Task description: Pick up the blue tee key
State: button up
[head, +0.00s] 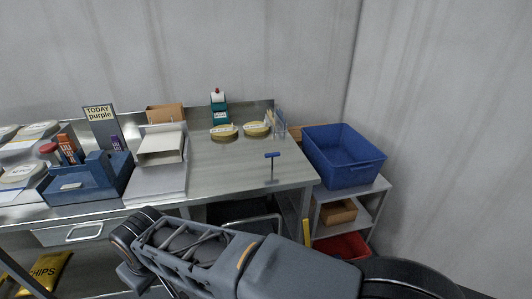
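The blue tee key (272,156) is on the steel table (231,174), near its right front part. Its blue crossbar is on top and a thin dark shaft runs down from it, so it looks upright. My arm reaches across the bottom of the head view, in front of the table and below the key. My gripper's fingertips cannot be made out, and nothing of mine touches the key.
A blue bin (343,157) sits on a shelf at right. The tabletop around the key is clear.

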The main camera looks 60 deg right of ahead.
aim_at(268, 155)
jog(key=z, duration=0.55)
jog(key=i, duration=0.75)
jog(key=z, duration=1.05)
jog(key=i, duration=0.25)
jog(key=z, duration=0.25)
